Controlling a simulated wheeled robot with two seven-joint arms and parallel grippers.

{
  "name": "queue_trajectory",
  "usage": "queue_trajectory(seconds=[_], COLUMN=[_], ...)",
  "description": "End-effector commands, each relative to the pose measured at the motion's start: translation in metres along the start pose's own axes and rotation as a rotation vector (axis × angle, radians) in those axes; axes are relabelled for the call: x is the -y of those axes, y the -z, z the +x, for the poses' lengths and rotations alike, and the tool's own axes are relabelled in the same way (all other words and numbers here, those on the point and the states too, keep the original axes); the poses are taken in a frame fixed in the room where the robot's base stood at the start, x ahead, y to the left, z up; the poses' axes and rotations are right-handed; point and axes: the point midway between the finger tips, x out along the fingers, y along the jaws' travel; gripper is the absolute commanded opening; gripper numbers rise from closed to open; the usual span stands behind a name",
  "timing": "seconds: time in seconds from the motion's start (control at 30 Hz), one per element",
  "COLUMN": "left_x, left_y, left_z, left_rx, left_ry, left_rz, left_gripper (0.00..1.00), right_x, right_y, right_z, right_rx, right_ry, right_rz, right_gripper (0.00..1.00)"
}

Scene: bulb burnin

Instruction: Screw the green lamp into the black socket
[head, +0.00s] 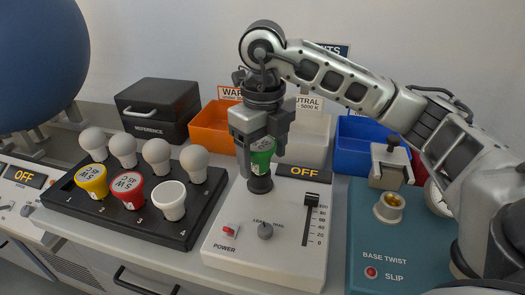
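The green lamp (261,158) is upright, with white lettering on its collar. My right gripper (259,146) points straight down and is closed around it; the fingers hide the lamp's upper part. The black socket (260,184) stands on the white test box, directly under the lamp. The lamp's lower end meets the socket's top or sits in it; I cannot tell how deep. My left gripper is not in view.
A black rack (185,236) at left holds yellow, red and white-collared lamps and several plain bulbs. The test box (225,254) has a slider, knob and power switch. Orange (211,135), white and blue (357,151) bins stand behind. A teal base-twist unit (390,235) is at right.

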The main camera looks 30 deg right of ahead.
Motion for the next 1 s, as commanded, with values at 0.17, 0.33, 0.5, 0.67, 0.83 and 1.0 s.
queue_trajectory(seconds=[0.17, 0.33, 0.5, 0.67, 0.83, 1.0], left_x=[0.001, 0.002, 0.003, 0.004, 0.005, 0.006], left_y=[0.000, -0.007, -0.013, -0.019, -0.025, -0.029], left_z=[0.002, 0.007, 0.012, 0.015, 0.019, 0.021], left_rx=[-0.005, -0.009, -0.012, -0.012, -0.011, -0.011], left_ry=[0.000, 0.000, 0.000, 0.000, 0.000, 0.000], left_rz=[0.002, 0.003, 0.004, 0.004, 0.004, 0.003], left_gripper=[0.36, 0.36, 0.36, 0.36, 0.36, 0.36], right_x=[-0.001, 0.000, 0.000, 0.001, 0.001, 0.002], right_y=[-0.001, -0.003, -0.005, -0.007, -0.009, -0.011], right_z=[0.000, 0.002, 0.002, 0.001, 0.001, 0.000], right_rx=[0.005, 0.006, 0.007, 0.007, 0.008, 0.007], right_ry=[-0.002, -0.002, 0.000, 0.001, 0.002, 0.004], right_rz=[-0.042, -0.316, -0.630, -0.925, -1.238, -1.550], right_gripper=[0.70, 0.70, 0.70, 0.70, 0.70, 0.70])
